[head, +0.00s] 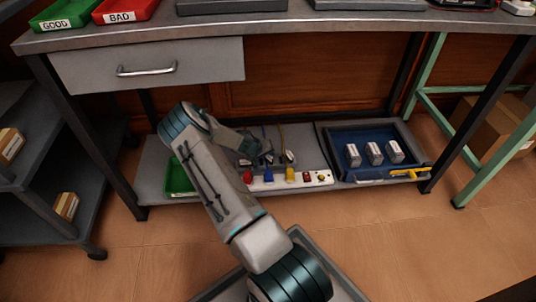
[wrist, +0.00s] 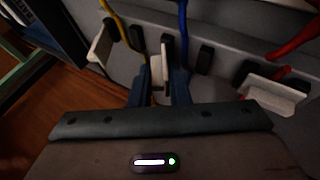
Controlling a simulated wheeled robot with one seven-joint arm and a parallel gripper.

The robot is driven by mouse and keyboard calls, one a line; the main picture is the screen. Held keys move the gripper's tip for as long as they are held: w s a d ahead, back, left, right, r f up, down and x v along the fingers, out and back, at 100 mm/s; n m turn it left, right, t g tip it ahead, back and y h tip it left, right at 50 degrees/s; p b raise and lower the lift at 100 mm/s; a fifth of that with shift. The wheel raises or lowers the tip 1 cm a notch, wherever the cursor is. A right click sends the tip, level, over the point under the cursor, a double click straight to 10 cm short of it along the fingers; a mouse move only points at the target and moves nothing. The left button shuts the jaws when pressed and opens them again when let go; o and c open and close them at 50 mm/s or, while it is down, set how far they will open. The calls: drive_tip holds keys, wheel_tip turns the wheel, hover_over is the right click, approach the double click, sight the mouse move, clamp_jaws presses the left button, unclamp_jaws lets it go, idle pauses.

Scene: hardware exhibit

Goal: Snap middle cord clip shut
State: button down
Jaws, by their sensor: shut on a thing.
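The middle cord clip (wrist: 157,72) is a pale flap beside a dark post, with the blue cord (wrist: 182,20) running down next to it. My gripper (wrist: 160,85) has one finger on each side of this flap and is shut on it. The left clip (wrist: 101,45) in the wrist view has a tilted pale flap beside the yellow cord (wrist: 112,20). The right clip (wrist: 274,97) has a wide pale flap beside the red cord (wrist: 300,40). In the head view my gripper reaches the lower shelf and partly hides the clips. I cannot tell whether the middle clip is latched.
A white power strip (head: 318,179) with red, blue and yellow plugs lies along the shelf's front. A blue tray (head: 345,137) with several pale blocks stands to its right, a green bin (head: 178,180) to its left. The workbench top (head: 300,20) and drawer (head: 150,72) are above.

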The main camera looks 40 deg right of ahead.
drive_tip(key=shift+w+a+f+n+g+h, duration=0.15)
drive_tip(key=shift+g+h, duration=0.25)
drive_tip(key=shift+h, duration=0.4)
drive_tip(key=shift+a+f+n+g+h, duration=0.1)
drive_tip(key=shift+n+g+h, duration=0.25)
drive_tip(key=shift+h, duration=0.45)
drive_tip(key=c, duration=1.5)
unclamp_jaws()
drive_tip(key=shift+d, duration=0.1)
drive_tip(key=shift+o, duration=0.2)
drive_tip(key=shift+a, duration=0.25)
drive_tip(key=p+v, duration=0.5)
drive_tip(key=v, duration=0.8)
drive_tip(key=shift+a+r, duration=0.25)
drive_tip(key=shift+a, duration=0.1)
drive_tip(key=shift+w, duration=0.1)
